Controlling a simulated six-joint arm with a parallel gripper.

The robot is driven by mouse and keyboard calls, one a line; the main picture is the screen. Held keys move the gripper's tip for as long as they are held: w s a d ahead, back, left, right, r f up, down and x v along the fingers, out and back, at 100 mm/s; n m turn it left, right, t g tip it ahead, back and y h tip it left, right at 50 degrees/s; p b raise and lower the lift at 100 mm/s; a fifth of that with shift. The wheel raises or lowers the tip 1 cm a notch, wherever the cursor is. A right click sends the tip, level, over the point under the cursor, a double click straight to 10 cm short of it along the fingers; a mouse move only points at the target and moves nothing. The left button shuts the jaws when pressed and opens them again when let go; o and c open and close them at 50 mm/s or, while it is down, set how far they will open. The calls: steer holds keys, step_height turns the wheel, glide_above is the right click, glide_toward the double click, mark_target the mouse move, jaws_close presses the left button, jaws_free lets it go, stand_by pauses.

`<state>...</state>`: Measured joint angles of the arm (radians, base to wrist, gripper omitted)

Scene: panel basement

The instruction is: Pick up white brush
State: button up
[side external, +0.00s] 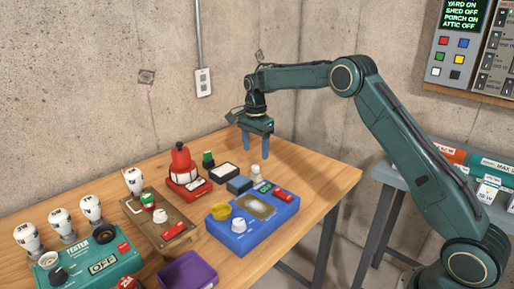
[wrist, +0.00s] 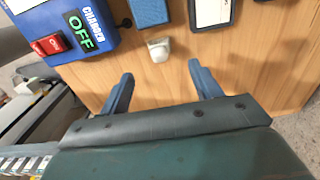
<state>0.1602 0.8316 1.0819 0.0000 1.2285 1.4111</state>
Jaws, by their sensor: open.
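A small upright white piece with a rounded top (side external: 256,173), which may be the white brush, stands on the wooden table behind the blue device; bristles cannot be made out. In the wrist view this white piece (wrist: 158,50) lies just beyond the fingertips, roughly centred between them. My gripper (side external: 256,152) is open and empty, pointing down above the white piece. Its two blue fingers also show in the wrist view (wrist: 161,72), well apart, with bare wood between them.
The blue device (side external: 250,222) with a yellow knob is close by. A blue block (side external: 239,186) and a black-framed white pad (side external: 223,173) stand beside the white piece. A red lamp-like item (side external: 181,165), a wooden board (side external: 160,228) and a teal tester (side external: 95,262) are farther left.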

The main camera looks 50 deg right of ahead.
mark_target(256, 165)
steer(key=shift+f, duration=1.85)
steer(key=shift+f, duration=2.6)
steer(key=c, duration=1.1)
steer(key=shift+r, duration=0.2)
step_height(256, 165, up, 20)
steer(key=shift+f, duration=0.15)
